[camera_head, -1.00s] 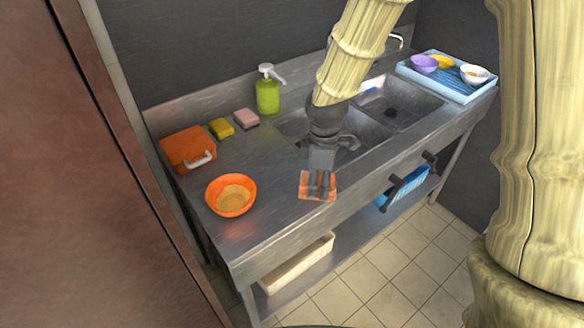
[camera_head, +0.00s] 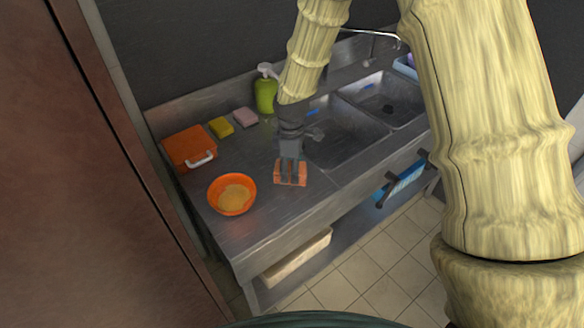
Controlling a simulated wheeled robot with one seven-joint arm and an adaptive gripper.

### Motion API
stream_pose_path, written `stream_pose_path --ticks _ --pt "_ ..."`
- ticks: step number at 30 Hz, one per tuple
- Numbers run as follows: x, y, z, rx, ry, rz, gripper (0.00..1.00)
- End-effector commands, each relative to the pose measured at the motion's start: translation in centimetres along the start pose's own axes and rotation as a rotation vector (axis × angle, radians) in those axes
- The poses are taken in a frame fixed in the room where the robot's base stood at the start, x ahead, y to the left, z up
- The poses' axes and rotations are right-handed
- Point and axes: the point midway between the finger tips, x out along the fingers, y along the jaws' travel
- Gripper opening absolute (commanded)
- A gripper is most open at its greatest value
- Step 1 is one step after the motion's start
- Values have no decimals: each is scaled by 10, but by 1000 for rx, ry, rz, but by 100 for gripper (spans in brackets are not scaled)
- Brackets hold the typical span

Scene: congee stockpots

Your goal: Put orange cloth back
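The orange cloth (camera_head: 278,179) is at my gripper's fingertips, low over the metal counter and right of the orange bowl. My gripper (camera_head: 291,173) points down with its fingers across the cloth, which has moved along with it. The fingers appear closed on it and hide its middle. I cannot tell whether the cloth still touches the counter. A dark rail (camera_head: 388,192) on the counter's front carries a blue cloth (camera_head: 404,183).
The orange bowl (camera_head: 232,194) and an orange box (camera_head: 188,148) with a white handle stand left on the counter (camera_head: 250,150). Yellow (camera_head: 221,127) and pink (camera_head: 245,117) sponges and a green soap bottle (camera_head: 265,95) line the back. Sink basins (camera_head: 345,130) lie right.

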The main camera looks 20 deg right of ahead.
Motion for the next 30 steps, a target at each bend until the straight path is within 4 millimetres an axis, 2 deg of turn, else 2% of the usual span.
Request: stream_pose_path --ticks 4,11,12,15,25,30 --pt "9 0 0 0 0 1 36" --pt "12 0 0 0 0 1 36" --pt "12 0 0 0 0 1 62" --pt "12 0 0 0 0 1 76" --pt "11 0 0 0 0 1 76" --pt "4 1 0 0 2 3 76"
